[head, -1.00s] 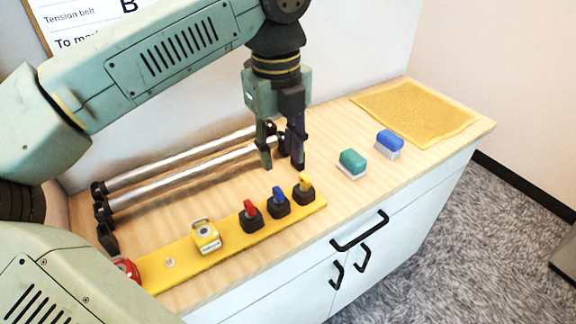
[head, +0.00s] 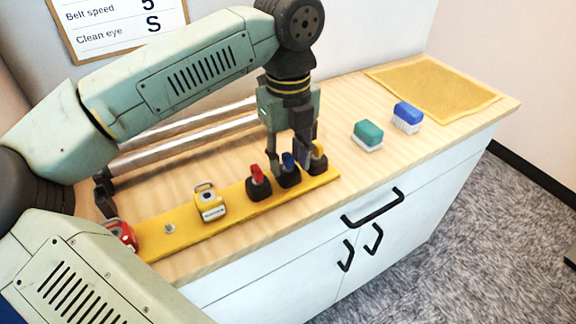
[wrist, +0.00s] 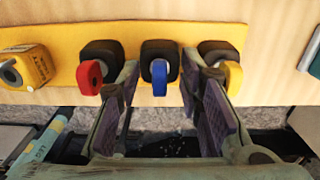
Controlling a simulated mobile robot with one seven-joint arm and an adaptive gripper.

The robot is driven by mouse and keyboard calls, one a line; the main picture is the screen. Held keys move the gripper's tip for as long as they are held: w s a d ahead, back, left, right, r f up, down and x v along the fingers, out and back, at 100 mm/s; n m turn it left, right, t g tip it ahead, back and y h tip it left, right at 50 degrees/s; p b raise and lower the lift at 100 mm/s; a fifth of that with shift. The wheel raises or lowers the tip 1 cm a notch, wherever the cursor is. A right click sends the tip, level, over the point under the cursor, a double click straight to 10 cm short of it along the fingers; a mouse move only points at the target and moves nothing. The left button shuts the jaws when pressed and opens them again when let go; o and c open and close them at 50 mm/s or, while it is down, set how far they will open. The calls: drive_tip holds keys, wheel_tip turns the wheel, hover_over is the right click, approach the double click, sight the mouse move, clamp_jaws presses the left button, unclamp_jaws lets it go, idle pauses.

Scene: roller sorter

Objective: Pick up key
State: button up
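Three keys stand in black sockets on a yellow strip (head: 190,243): a red key (head: 257,172), a blue key (head: 288,160) and a yellow key (head: 318,149). In the wrist view the red key (wrist: 90,77) is left, the blue key (wrist: 159,77) central and the yellow key (wrist: 233,78) right. My gripper (head: 291,152) is open and low over the sockets. In the wrist view its two fingers (wrist: 160,100) lie on either side of the blue key, with a gap showing on each side of it. I cannot tell whether the fingertips reach down beside it.
A yellow padlock-like block (head: 210,204) and a red part (head: 121,235) are on the strip's left. Metal rollers (head: 190,137) lie behind. A green brush (head: 368,135), a blue brush (head: 406,117) and a yellow cloth (head: 435,88) are at the right.

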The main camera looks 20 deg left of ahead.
sight(286, 156)
drive_tip(key=shift+r, duration=0.1)
drive_tip(key=shift+c, duration=0.3)
clamp_jaws()
drive_tip(key=shift+r, duration=0.1)
drive_tip(key=shift+r, duration=0.25)
drive_tip(key=r, duration=0.1)
drive_tip(key=b, duration=0.1)
drive_tip(key=r, duration=0.1)
drive_tip(key=shift+s+a+r+b, duration=0.15)
drive_tip(key=shift+s+r+b, duration=0.1)
drive_tip(key=shift+r+b, duration=0.1)
drive_tip(key=s+a+r+b, duration=0.1)
drive_tip(key=s+a+b, duration=0.1)
drive_tip(key=s, duration=0.5)
drive_tip(key=s+a+r+b, duration=0.1)
drive_tip(key=s+a+b, duration=0.1)
drive_tip(key=s, duration=0.6)
drive_tip(key=shift+d+r+p, duration=0.1)
drive_tip(key=shift+r+p, duration=1.85)
drive_tip(key=shift+r, duration=0.15)
